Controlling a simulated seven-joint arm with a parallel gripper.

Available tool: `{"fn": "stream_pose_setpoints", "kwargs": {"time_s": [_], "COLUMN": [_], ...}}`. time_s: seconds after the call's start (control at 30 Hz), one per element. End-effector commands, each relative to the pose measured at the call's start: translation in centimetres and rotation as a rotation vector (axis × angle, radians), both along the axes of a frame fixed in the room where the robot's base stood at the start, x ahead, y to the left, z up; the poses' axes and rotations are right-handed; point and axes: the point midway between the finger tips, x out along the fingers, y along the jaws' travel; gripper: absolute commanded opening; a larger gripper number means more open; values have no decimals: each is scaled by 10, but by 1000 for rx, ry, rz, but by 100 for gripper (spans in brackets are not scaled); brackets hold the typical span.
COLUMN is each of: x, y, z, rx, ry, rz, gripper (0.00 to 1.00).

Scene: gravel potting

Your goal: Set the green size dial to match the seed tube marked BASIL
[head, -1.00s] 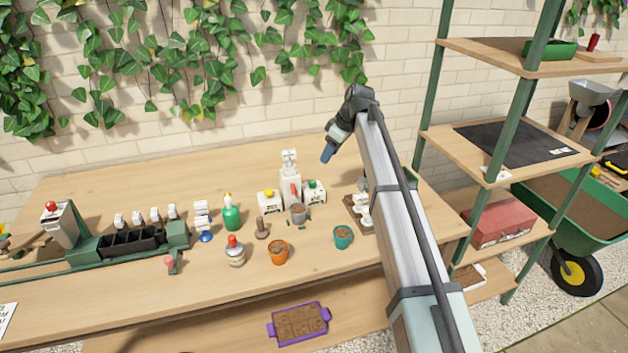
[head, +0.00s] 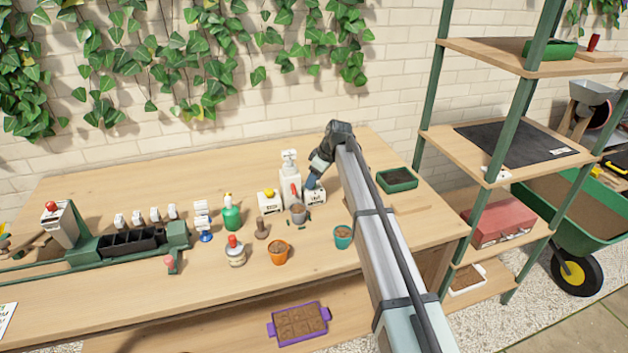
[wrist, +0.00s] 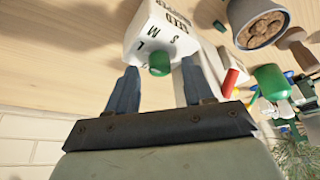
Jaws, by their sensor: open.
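The green dial (wrist: 160,62) is on the face of a white box (wrist: 150,30) printed with SEED and the letters S, M and L, upside down in the wrist view. I cannot tell which letter the dial points to. The box also shows in the head view (head: 316,197), its dial hidden by my gripper. My gripper (wrist: 160,82) is open, a finger on each side of the dial, with nothing clearly held. In the head view my gripper (head: 311,181) is just above the box. No marking reading BASIL is legible.
A similar white box with a yellow knob (head: 269,202) stands to the left, with a grey pot (head: 298,213) in front. A teal pot (head: 343,236) stands near my arm. A green tray (head: 397,180) lies to the right. The back left of the table is clear.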

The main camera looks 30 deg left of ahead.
Motion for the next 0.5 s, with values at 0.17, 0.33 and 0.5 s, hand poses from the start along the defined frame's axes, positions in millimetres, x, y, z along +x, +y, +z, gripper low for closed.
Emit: {"fn": "stream_pose_setpoints", "kwargs": {"time_s": [0.17, 0.33, 0.5], "x": [0, 0, 0], "y": [3, 3, 3], "z": [-8, -9, -9], "rx": [-1, 0, 0], "ry": [1, 0, 0], "rz": [0, 0, 0], "gripper": [52, 52, 47]}}
